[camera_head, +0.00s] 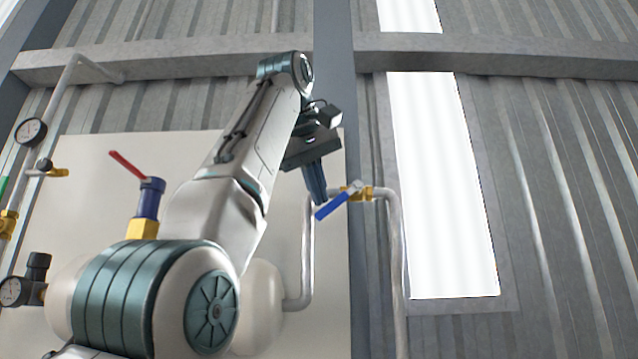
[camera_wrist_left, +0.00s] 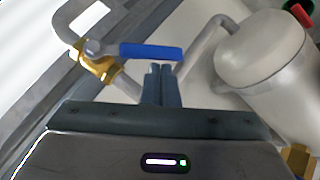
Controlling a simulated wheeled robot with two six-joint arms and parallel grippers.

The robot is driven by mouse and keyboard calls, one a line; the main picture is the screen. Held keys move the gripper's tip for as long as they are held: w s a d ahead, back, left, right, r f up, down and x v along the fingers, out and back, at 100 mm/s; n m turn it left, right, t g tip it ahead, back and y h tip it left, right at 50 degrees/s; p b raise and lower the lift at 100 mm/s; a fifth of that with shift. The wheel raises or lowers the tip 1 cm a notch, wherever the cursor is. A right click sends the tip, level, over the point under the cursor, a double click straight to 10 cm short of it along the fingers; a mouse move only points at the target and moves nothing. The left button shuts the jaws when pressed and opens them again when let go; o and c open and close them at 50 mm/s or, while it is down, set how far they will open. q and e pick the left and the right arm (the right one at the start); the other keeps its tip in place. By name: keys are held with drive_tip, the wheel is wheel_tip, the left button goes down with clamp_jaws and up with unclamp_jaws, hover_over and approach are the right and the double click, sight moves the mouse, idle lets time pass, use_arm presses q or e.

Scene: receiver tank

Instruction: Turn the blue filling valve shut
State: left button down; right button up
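The blue filling valve has a blue lever (camera_head: 332,206) on a brass body (camera_head: 357,192), set in a grey pipe. In the head view the lever slants down to the left from its pivot. In the left wrist view the lever (camera_wrist_left: 150,51) sits at an angle to the pipe. My left gripper (camera_head: 319,198) reaches down to the lever's free end. In the left wrist view its two fingers (camera_wrist_left: 161,70) are together, with nothing seen between them. Their tips are right beside the lever; I cannot tell whether they touch. My right gripper is out of view.
A white tank (camera_head: 262,305) is partly hidden behind my left arm. A red-handled valve (camera_head: 148,200) stands left of the arm. Gauges (camera_head: 30,132) and pipes are at the far left.

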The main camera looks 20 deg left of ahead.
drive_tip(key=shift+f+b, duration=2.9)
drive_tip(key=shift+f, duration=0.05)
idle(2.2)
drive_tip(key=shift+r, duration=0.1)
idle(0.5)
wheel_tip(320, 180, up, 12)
drive_tip(key=p, duration=1.2)
idle(0.4)
